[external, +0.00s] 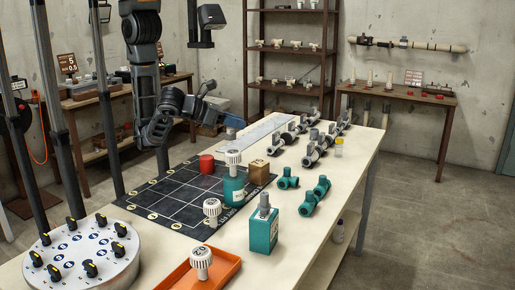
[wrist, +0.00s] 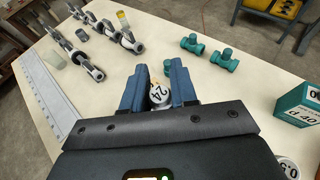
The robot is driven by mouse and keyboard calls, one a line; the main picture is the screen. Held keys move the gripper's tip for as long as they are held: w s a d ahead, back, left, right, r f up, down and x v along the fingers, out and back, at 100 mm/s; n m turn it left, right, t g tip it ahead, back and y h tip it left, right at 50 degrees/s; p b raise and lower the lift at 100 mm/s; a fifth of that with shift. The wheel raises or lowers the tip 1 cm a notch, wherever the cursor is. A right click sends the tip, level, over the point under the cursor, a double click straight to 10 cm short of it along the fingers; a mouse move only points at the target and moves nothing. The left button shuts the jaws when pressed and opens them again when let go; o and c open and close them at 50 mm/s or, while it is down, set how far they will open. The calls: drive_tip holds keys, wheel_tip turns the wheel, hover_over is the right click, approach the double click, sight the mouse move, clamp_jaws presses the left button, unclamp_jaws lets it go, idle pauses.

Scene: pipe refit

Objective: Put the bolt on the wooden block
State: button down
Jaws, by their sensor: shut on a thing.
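My gripper (external: 232,122) hangs over the table, above and to the left of the wooden block (external: 261,171) in the external view. In the wrist view, my gripper's blue fingers (wrist: 157,92) are closed around a pale grey thing marked 24, which appears to be the bolt (wrist: 159,96). Most of it is hidden between the fingers. In the external view a small grey part shows below the fingertips, too small to make out well.
Green pipe tees (external: 288,179), a teal box (external: 264,232) and an orange tray (external: 224,270) are nearer the front. Grey fittings (external: 312,150) line the back.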

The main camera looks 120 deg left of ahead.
sight(231, 136)
drive_tip(key=w+a+f, duration=0.1)
drive_tip(key=a+f, duration=0.1)
drive_tip(key=a, duration=0.1)
drive_tip(key=w+a+f, duration=0.2)
drive_tip(key=a, duration=0.2)
drive_tip(key=w+a+f, duration=0.1)
drive_tip(key=a+f, duration=0.1)
drive_tip(key=a, duration=0.1)
drive_tip(key=shift+w+a+f, duration=0.15)
drive_tip(key=shift+w+f, duration=0.1)
drive_tip(key=shift+f, duration=0.15)
drive_tip(key=shift+f+b, duration=0.3)
drive_tip(key=shift+f, duration=1.7)
drive_tip(key=shift+f, duration=0.15)
drive_tip(key=c, duration=0.9)
unclamp_jaws()
drive_tip(key=v, duration=1.2)
